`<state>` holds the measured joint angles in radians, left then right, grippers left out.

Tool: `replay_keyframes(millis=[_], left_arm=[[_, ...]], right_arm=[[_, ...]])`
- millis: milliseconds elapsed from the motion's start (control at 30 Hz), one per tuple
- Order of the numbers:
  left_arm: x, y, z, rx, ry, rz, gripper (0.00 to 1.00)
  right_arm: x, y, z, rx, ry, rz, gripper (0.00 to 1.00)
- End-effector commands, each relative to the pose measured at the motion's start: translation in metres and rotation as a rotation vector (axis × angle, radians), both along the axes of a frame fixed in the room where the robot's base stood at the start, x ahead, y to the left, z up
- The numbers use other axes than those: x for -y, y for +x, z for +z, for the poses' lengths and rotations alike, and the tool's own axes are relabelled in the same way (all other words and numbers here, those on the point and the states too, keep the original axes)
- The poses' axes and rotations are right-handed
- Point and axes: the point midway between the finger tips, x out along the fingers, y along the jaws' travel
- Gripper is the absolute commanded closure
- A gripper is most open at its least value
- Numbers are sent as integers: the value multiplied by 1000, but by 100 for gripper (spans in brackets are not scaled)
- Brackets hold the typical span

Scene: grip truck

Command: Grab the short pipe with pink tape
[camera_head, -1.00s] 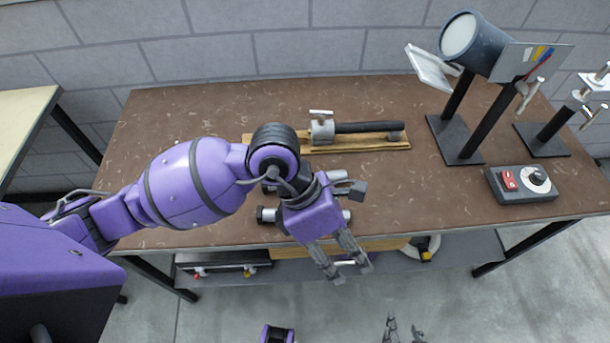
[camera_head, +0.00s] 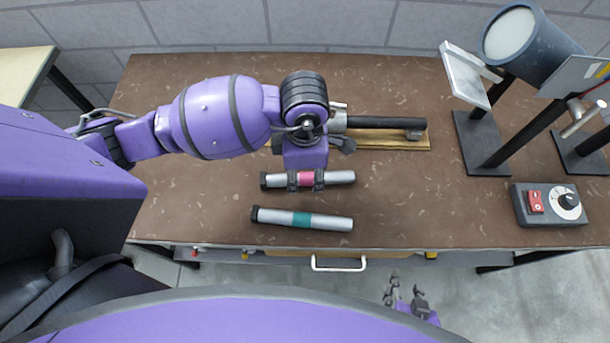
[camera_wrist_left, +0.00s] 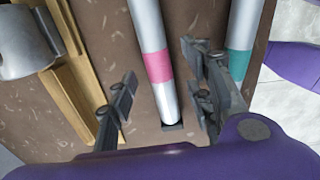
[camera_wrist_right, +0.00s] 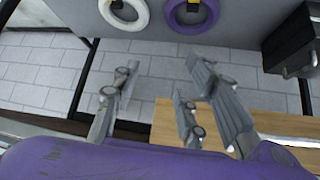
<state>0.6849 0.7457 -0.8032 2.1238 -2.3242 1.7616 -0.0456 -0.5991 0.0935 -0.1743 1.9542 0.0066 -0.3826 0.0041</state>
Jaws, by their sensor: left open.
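The short grey pipe with pink tape (camera_head: 340,177) lies on the brown table, and its pink band (camera_wrist_left: 158,66) shows in the left wrist view. My left gripper (camera_head: 306,177) is over it, open. In the left wrist view its fingers (camera_wrist_left: 160,82) stand on both sides of the pipe, with a gap on the left; contact is not clear. A slightly longer pipe with teal tape (camera_head: 328,222) lies nearer the table's front edge. My right gripper (camera_head: 405,291) is low in front of the table; its fingers (camera_wrist_right: 160,80) are apart and empty.
A wooden holder with a clamp and dark rod (camera_head: 385,123) lies just behind the pink-taped pipe. A lamp-like cylinder on a stand (camera_head: 525,45) and a control box with a red switch (camera_head: 548,205) are at the right. The table (camera_head: 430,205) is clear between.

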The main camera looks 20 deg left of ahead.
Motion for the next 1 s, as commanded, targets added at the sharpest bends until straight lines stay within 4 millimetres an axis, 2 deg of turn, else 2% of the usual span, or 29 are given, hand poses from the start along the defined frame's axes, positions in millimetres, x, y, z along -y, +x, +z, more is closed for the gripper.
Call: replay_keyframes(millis=[167, 400, 767, 1000], left_arm=[[0, 0, -19, 2, -2, 1, 54], [0, 1, -21, 3, -1, 0, 54], [0, 1, -21, 3, -1, 0, 100], [0, 1, -21, 4, -2, 0, 100]], right_arm=[[0, 1, 1, 2, -1, 2, 60], [-3, 7, 4, 13, 5, 1, 60], [-8, 11, 7, 23, 16, -6, 60], [-7, 9, 5, 17, 13, -5, 60]])
